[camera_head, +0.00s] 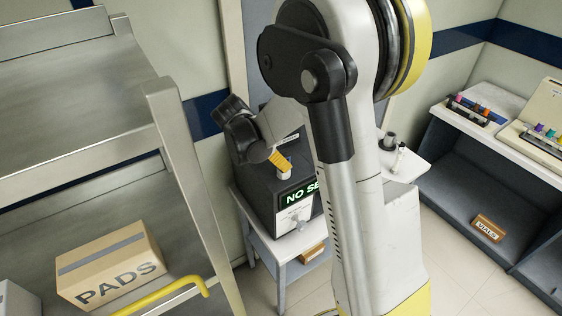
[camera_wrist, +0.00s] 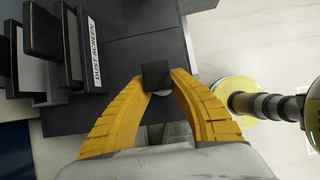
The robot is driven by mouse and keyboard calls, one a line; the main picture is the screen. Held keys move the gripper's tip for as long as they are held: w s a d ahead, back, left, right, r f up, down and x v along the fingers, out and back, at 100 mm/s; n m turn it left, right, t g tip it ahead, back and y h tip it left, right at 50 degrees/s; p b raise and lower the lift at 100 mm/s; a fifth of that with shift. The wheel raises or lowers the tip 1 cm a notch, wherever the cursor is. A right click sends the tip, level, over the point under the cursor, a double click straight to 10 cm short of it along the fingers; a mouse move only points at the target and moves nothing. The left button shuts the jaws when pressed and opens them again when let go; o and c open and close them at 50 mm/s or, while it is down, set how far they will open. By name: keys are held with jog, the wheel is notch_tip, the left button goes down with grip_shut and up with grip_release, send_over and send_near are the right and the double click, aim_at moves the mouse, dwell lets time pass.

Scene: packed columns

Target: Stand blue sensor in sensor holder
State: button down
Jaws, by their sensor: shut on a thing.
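My gripper (camera_wrist: 160,78) has its yellow fingers shut on a small piece (camera_wrist: 156,75), which I take to be the sensor. The piece shows a dark square end with a pale rounded part below it; no blue is visible. In the head view my gripper (camera_head: 279,160) is at the dark machine, and a white part (camera_head: 284,173) shows just below the fingers. The machine (camera_head: 258,185) has a green-lit display (camera_head: 300,194) reading "NO SE", cut off by my arm. I cannot make out the sensor holder; whether the held piece touches anything is unclear.
A dark frame labelled "DUST SCREEN" (camera_wrist: 95,50) stands left of my fingers. A metal rack (camera_head: 175,150) with a PADS box (camera_head: 110,268) is at left. At right, a shelf holds coloured-capped pieces (camera_head: 474,108) and a VIALS box (camera_head: 487,229). Floor between is clear.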

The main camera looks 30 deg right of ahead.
jog(key=shift+f, duration=0.2)
jog(key=c, duration=1.2)
grip_release()
jog(key=shift+r, duration=0.15)
jog(key=v, duration=1.1)
jog(key=shift+a+r, duration=0.25)
jog(key=shift+r, duration=0.1)
